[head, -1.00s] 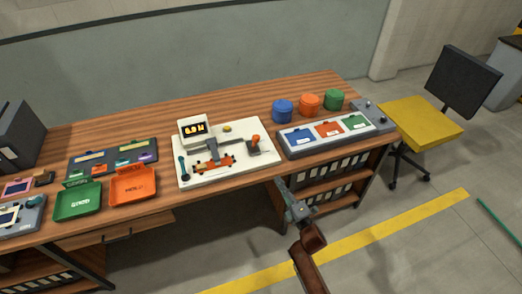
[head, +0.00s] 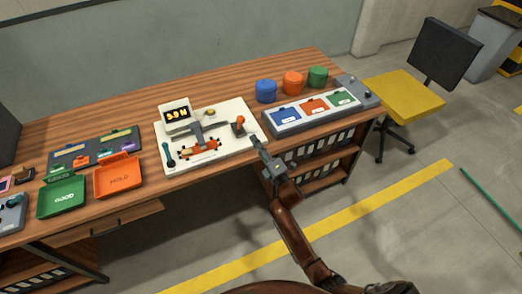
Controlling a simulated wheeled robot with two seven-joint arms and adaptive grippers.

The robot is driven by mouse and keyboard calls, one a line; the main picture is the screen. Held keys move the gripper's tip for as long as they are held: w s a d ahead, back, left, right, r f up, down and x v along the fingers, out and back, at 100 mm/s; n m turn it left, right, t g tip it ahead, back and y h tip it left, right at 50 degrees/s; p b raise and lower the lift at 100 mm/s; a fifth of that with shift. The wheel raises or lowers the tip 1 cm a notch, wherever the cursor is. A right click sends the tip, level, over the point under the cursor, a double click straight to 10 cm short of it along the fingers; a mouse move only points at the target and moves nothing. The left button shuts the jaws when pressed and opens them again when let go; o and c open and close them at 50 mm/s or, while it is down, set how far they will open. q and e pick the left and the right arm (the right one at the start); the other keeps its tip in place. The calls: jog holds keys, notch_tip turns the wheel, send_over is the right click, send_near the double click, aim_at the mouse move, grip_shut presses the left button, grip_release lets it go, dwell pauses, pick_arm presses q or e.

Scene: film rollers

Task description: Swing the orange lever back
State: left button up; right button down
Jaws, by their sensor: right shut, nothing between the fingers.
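The orange lever (head: 239,121) stands on a dark base at the right side of the white board (head: 225,152) on the wooden table. Its knob points up. The board also bears a small display (head: 176,113), a grey arm-like part and an orange film piece (head: 199,146). My right gripper (head: 256,140) is shut and empty, at the table's front edge by the board's right side. It is right of and a little nearer than the lever, apart from it. My left gripper is not in view.
A grey panel with blue, red and green cards (head: 290,123) lies right of my right gripper. Blue, orange and green round containers (head: 266,91) stand behind it. A green tray (head: 62,197) and an orange tray (head: 118,178) sit at left.

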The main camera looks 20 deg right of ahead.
aim_at(240, 122)
jog(key=x, duration=0.5)
jog(key=shift+w+b, duration=0.2)
jog(key=shift+b, duration=0.2)
jog(key=shift+w+a+r, duration=0.1)
jog(key=shift+w+r, duration=0.05)
jog(key=shift+w, duration=0.2)
